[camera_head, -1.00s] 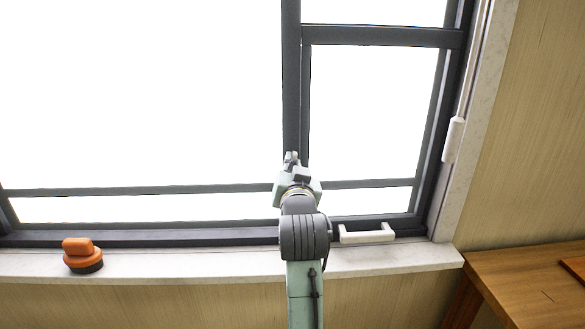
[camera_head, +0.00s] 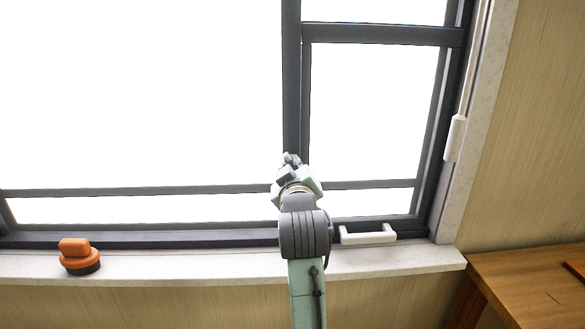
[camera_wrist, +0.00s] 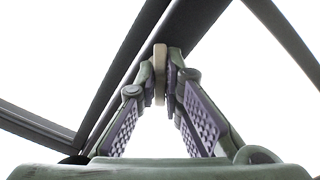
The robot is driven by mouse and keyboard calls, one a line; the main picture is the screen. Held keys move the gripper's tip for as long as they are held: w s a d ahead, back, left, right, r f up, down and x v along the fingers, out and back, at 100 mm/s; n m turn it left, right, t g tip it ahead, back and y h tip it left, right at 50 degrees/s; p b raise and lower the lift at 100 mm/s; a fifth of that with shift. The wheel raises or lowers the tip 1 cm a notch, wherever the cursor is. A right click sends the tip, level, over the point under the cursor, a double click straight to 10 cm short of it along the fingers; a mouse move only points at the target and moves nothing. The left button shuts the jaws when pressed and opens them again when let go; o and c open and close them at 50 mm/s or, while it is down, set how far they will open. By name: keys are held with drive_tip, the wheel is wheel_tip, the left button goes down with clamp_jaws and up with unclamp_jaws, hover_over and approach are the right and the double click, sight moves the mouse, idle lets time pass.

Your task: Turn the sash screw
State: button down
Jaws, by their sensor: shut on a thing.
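The sash screw (camera_wrist: 160,72) shows in the wrist view as a pale, flat, upright head between my fingertips, against the dark window frame. My gripper (camera_wrist: 162,85) is shut on it, with one finger on each side. In the head view my gripper (camera_head: 291,160) is at the dark vertical window post (camera_head: 292,85), just above the lower rail. The screw itself is hidden there behind my gripper and wrist. The wrist view looks tilted, with the window frame crossing it diagonally.
A white handle (camera_head: 368,235) is at the bottom of the right sash. An orange and black suction-like knob (camera_head: 79,256) stands on the pale sill (camera_head: 190,267) at left. A white pull (camera_head: 455,138) hangs at the right frame. A wooden table (camera_head: 530,290) is at lower right.

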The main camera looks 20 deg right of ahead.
drive_tip(key=shift+r+n, duration=0.15)
drive_tip(key=shift+n, duration=0.45)
drive_tip(key=c, duration=1.7)
unclamp_jaws()
drive_tip(key=shift+w+a, duration=0.1)
drive_tip(key=v, duration=0.7)
drive_tip(key=shift+s, duration=0.3)
drive_tip(key=shift+a, duration=0.1)
